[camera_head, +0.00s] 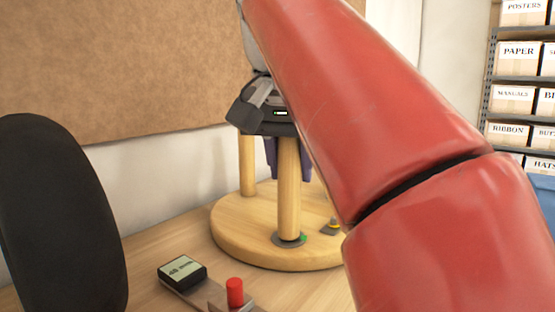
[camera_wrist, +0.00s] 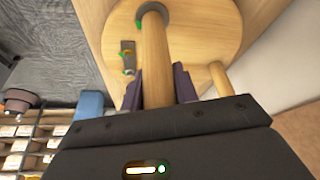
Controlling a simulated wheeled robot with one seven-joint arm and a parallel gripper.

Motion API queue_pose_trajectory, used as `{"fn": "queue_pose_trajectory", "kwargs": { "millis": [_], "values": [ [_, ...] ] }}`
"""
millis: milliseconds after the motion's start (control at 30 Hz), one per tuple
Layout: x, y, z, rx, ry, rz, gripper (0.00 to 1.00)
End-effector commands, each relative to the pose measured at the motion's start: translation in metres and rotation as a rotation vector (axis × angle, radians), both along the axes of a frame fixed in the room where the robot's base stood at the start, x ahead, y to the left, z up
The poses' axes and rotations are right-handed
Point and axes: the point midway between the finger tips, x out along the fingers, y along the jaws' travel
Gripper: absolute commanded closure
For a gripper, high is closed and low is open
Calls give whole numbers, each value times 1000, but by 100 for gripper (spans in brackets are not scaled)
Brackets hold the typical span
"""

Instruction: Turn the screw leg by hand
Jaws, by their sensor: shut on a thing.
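The screw leg (camera_head: 289,190) is a round wooden post standing upright from a round wooden disc (camera_head: 225,235) that lies on the table. A grey collar with a green mark rings its foot. My gripper (camera_head: 287,158) comes down from above, its dark fingers around the upper part of the leg. In the wrist view the leg (camera_wrist: 156,60) runs between the two dark purple fingers (camera_wrist: 158,92), which are shut on it. The leg's top end is hidden by my gripper. A second wooden leg (camera_head: 247,165) stands behind it to the left.
A measuring tool with a "48 mm" display (camera_head: 182,272) and a red knob (camera_head: 235,292) lies on the table in front. A black chair back (camera_head: 60,215) is at left. A corkboard (camera_head: 120,70) hangs behind. Shelves of labelled boxes (camera_head: 515,95) stand far right.

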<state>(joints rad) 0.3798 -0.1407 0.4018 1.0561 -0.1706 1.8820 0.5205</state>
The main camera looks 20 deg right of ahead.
Motion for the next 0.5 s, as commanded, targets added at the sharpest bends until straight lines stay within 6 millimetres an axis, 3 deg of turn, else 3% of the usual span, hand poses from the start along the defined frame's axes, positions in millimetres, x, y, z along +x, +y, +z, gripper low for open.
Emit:
{"fn": "queue_pose_trajectory", "kwargs": {
  "millis": [500],
  "values": [
    [-2, -1, 5, -2, 5, -372, 93]
  ]
}}
